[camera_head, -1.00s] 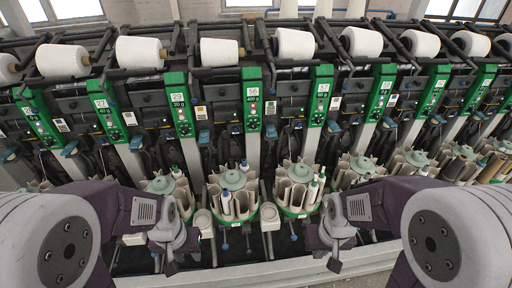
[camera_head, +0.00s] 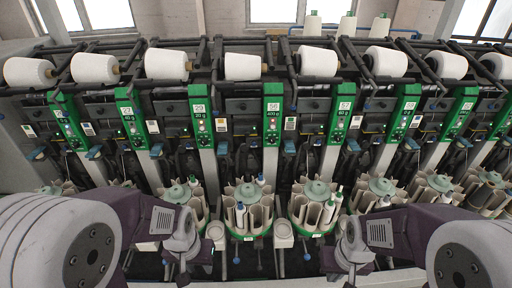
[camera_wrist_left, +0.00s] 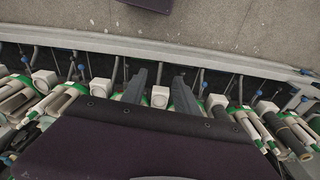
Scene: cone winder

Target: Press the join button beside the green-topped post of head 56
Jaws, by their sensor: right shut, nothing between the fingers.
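The post of head 56 (camera_head: 272,120) has a green top panel with a white number label, and stands near the middle of the head view. Small controls show low on its panel; I cannot tell which is the join button. My left gripper (camera_wrist_left: 159,76) is open, its two dark fingers apart with nothing between them in the left wrist view. In the head view it hangs low in front of the machine, left of head 56. My right gripper (camera_head: 352,272) is shut and empty, low and right of head 56. Both grippers are well away from the post.
Similar green-topped posts stand on both sides, such as head 57 (camera_head: 341,118). White yarn cones (camera_head: 242,67) lie along the top. Round bobbin magazines (camera_head: 247,210) stick out below the posts. A pale rail (camera_wrist_left: 150,43) and the grey floor (camera_wrist_left: 220,25) show in the wrist view.

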